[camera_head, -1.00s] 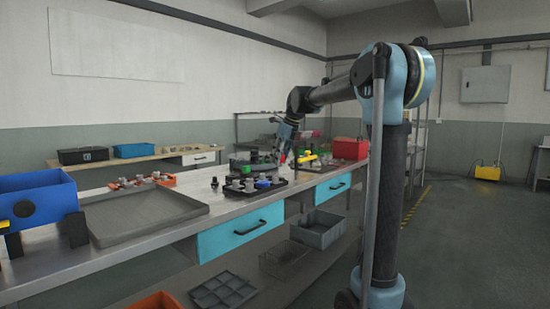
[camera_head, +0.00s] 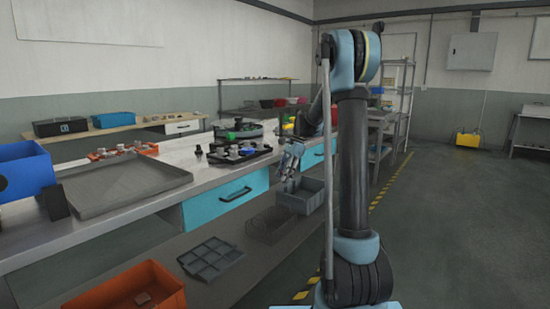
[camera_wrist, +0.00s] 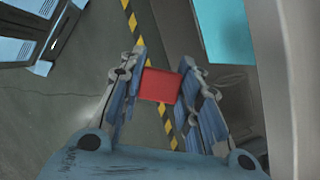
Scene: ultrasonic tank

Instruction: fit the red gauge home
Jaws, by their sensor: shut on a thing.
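The red gauge (camera_wrist: 158,85) shows in the wrist view as a plain red block between the two fingers. My gripper (camera_wrist: 160,88) is shut on it, with a finger on each side. In the head view my gripper (camera_head: 290,184) hangs in front of the bench's front edge, pointing down, near the grey bin. The gauge is too small to make out there. A black tray (camera_head: 218,160) with several grey, green and blue parts stands on the bench. I cannot tell which place fits the gauge.
The steel bench (camera_head: 120,225) carries a large grey tray (camera_head: 75,205) and a blue bin (camera_head: 25,175). A blue drawer (camera_head: 230,198) is in its front. A grey bin (camera_head: 305,194), a wire basket (camera_head: 268,225) and an orange bin (camera_head: 85,288) sit below.

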